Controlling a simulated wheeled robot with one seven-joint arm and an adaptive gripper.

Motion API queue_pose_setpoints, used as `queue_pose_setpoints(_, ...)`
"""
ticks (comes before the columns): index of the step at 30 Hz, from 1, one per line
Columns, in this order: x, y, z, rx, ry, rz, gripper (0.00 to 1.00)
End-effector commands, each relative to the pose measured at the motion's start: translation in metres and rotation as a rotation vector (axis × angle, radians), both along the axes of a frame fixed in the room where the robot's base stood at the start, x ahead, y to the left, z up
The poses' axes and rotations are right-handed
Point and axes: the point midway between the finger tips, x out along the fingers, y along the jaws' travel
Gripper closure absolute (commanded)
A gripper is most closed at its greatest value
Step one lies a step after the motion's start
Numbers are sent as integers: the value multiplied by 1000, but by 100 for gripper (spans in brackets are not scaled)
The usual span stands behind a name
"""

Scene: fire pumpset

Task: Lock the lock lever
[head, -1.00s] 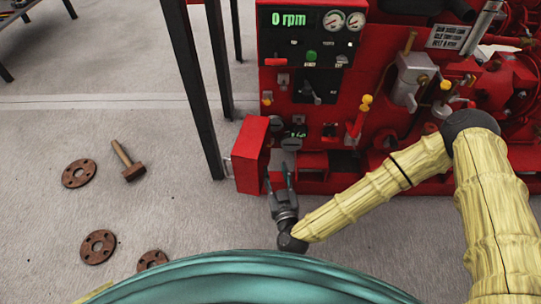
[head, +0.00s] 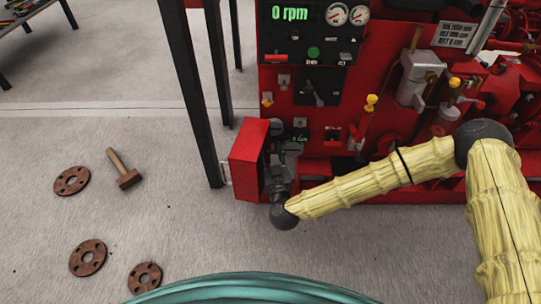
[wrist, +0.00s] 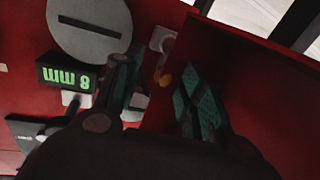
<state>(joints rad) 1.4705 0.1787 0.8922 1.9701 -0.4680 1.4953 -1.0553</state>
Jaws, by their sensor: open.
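A small lever with a yellow tip (wrist: 163,78) stands on a small grey plate on the red panel in the wrist view. It looks like the lock lever, though I cannot be sure. My gripper (wrist: 166,66) is open, with one dark finger on each side of the yellow tip; I cannot tell whether either touches it. In the head view my gripper (head: 276,165) is at the low part of the pump panel, right beside the red box (head: 248,155). The gripper and arm hide the lever there.
A grey slotted disc (wrist: 90,25) and a green "8 mm" display (wrist: 68,77) are left of the fingers. A red wall (wrist: 245,85) is close on the right. A dark post (head: 205,100) stands left of the panel. A hammer (head: 125,172) and rusty flanges (head: 72,181) lie on the floor.

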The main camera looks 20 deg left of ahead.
Motion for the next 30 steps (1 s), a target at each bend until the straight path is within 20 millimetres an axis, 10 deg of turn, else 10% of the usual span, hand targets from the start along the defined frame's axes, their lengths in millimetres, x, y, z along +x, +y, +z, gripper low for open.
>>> queue_pose_setpoints(11, 5, 2, 1, 0, 0, -1, 60)
queue_pose_setpoints(18, 5, 2, 1, 0, 0, -1, 100)
queue_pose_setpoints(30, 4, 4, 6, -37, -9, 0, 100)
